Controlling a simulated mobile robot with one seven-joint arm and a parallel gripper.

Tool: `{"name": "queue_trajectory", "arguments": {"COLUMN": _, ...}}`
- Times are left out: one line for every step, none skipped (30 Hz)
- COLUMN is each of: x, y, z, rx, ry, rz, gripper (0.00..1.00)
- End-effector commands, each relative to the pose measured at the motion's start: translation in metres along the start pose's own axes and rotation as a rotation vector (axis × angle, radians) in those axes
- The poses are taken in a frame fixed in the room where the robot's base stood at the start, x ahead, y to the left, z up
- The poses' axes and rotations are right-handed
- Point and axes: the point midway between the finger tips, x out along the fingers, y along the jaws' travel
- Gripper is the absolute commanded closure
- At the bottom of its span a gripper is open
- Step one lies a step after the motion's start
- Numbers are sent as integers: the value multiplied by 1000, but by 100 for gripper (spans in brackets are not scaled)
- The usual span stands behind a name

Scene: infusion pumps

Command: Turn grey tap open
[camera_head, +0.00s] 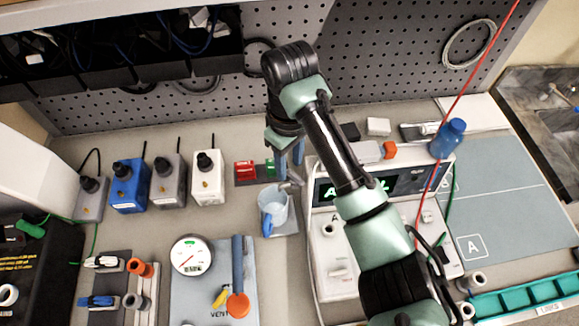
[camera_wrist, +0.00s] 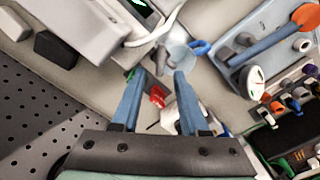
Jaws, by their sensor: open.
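A small grey piece that looks like the tap (camera_head: 290,185) sticks out from the left side of the white pump unit (camera_head: 330,235), over a clear cup with a blue handle (camera_head: 272,205). In the wrist view a pale grey spout (camera_wrist: 160,32) reaches from the unit towards the cup (camera_wrist: 181,57). Its handle position cannot be told. My gripper (camera_head: 290,165) points down just behind the grey piece, apart from the cup. In the wrist view my gripper (camera_wrist: 160,76) is open, with nothing held between its blue fingers.
Red and green blocks (camera_head: 245,170) lie just left of my gripper. Blue, grey and white boxes with black knobs (camera_head: 208,177) stand further left. A gauge (camera_head: 192,256) and an orange-ended blue lever (camera_head: 238,280) lie in front. A perforated panel (camera_head: 120,120) stands behind.

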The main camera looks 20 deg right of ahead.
Motion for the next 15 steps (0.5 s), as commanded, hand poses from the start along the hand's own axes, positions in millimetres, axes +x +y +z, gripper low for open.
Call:
{"name": "queue_trajectory", "arguments": {"x": 3, "y": 0, "z": 1, "rx": 2, "ry": -2, "rz": -1, "gripper": 56}}
{"name": "queue_trajectory", "arguments": {"x": 6, "y": 0, "z": 1, "rx": 1, "ry": -1, "rz": 0, "gripper": 56}}
{"name": "queue_trajectory", "arguments": {"x": 8, "y": 0, "z": 0, "rx": 1, "ry": -1, "rz": 0, "gripper": 56}}
{"name": "queue_trajectory", "arguments": {"x": 10, "y": 0, "z": 0, "rx": 1, "ry": -1, "rz": 0, "gripper": 56}}
{"name": "queue_trajectory", "arguments": {"x": 11, "y": 0, "z": 0, "rx": 1, "ry": 0, "rz": 1, "gripper": 56}}
{"name": "queue_trajectory", "arguments": {"x": 13, "y": 0, "z": 0, "rx": 1, "ry": 1, "rz": 1, "gripper": 56}}
{"name": "queue_trajectory", "arguments": {"x": 14, "y": 0, "z": 0, "rx": 1, "ry": 1, "rz": 1, "gripper": 56}}
{"name": "queue_trajectory", "arguments": {"x": 14, "y": 0, "z": 0, "rx": 1, "ry": 1, "rz": 1, "gripper": 56}}
{"name": "queue_trajectory", "arguments": {"x": 14, "y": 0, "z": 0, "rx": 1, "ry": 1, "rz": 1, "gripper": 56}}
{"name": "queue_trajectory", "arguments": {"x": 14, "y": 0, "z": 0, "rx": 1, "ry": 1, "rz": 2, "gripper": 56}}
{"name": "queue_trajectory", "arguments": {"x": 14, "y": 0, "z": 0, "rx": 1, "ry": 1, "rz": 2, "gripper": 56}}
{"name": "queue_trajectory", "arguments": {"x": 14, "y": 0, "z": 0, "rx": 1, "ry": 1, "rz": 2, "gripper": 56}}
{"name": "queue_trajectory", "arguments": {"x": 14, "y": 0, "z": 0, "rx": 1, "ry": 1, "rz": 1, "gripper": 56}}
{"name": "queue_trajectory", "arguments": {"x": 14, "y": 0, "z": 0, "rx": 1, "ry": 1, "rz": 1, "gripper": 56}}
{"name": "queue_trajectory", "arguments": {"x": 14, "y": 0, "z": 0, "rx": 1, "ry": 1, "rz": 1, "gripper": 62}}
